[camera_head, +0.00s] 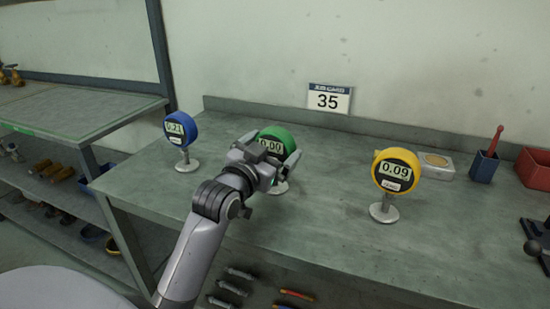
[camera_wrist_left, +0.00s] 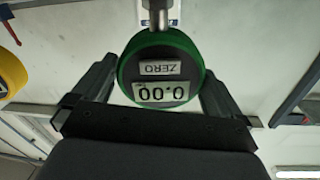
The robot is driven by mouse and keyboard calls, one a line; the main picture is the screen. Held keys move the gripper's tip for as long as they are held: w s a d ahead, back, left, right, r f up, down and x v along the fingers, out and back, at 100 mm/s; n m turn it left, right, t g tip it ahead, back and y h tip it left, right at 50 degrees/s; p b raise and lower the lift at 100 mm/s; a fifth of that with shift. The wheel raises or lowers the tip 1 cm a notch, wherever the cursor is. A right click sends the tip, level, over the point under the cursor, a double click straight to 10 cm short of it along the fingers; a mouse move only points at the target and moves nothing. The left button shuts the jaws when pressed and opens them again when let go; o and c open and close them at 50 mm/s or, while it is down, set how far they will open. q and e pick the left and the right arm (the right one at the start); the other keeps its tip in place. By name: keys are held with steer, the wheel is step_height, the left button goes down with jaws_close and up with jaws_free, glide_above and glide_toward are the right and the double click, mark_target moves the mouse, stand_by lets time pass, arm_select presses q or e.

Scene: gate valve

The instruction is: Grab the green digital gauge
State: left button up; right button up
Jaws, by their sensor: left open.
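The green digital gauge (camera_head: 284,138) stands upright on the workbench, between a blue and a yellow gauge, and its display reads 0.00. My left gripper (camera_head: 271,160) is in front of it and hides part of its face and stand. In the left wrist view the green gauge (camera_wrist_left: 161,68) appears upside down between the two open fingers of my left gripper (camera_wrist_left: 158,88). The fingers lie on either side of the gauge's round body. I cannot tell whether they touch it. My right gripper is not in view.
A blue gauge (camera_head: 181,129) stands to the left and a yellow gauge (camera_head: 396,172) to the right. Farther right are a blue box (camera_head: 484,167), a red box (camera_head: 534,169) and a dark tool (camera_head: 535,240). The wall is behind the bench (camera_head: 330,222); its front middle surface is clear.

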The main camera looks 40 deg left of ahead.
arm_select(q)
steer(key=shift+w+a, duration=0.1)
steer(key=shift+w, duration=0.6)
steer(key=c, duration=0.9)
steer(key=shift+r, duration=0.1)
steer(key=shift+c, duration=0.3)
